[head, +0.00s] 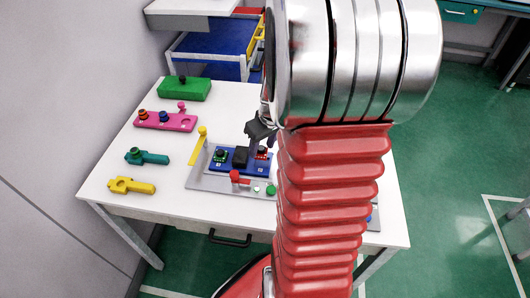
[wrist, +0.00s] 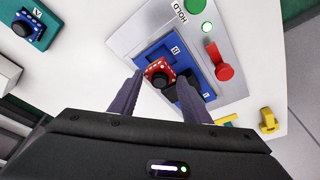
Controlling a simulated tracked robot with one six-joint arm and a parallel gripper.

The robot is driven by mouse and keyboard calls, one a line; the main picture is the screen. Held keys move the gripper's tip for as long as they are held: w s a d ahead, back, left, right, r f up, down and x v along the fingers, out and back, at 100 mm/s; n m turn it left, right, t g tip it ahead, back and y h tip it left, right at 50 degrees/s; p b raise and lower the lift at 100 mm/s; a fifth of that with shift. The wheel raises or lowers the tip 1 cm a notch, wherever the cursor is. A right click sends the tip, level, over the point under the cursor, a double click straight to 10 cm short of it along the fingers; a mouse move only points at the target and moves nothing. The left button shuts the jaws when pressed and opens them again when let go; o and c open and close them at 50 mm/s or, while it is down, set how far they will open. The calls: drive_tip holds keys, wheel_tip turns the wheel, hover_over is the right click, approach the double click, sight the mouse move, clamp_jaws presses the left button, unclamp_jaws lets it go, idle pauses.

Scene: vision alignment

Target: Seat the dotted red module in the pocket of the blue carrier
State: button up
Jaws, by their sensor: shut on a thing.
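The dotted red module (wrist: 159,68) has white dots and a black knob. It sits between the fingers of my gripper (wrist: 160,79), which is shut on it, in the wrist view. The module is at the right end of the blue carrier (wrist: 148,53), over or in a pocket there; I cannot tell if it is fully down. In the head view the module (head: 262,154) shows only in part beside my gripper (head: 259,148), and my arm hides the area to its right. The carrier (head: 229,169) lies in a grey fixture.
Pink (head: 165,121), green (head: 185,89), teal (head: 147,157) and yellow (head: 131,185) parts lie left on the white table (head: 162,208).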

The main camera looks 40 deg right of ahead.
sight(264, 150)
drive_tip(key=shift+f, duration=0.1)
drive_tip(key=shift+f, duration=1.8)
drive_tip(key=o, duration=0.8)
drive_tip(key=shift+c, duration=0.2)
drive_tip(key=v, duration=1.2)
drive_tip(key=shift+a, duration=0.1)
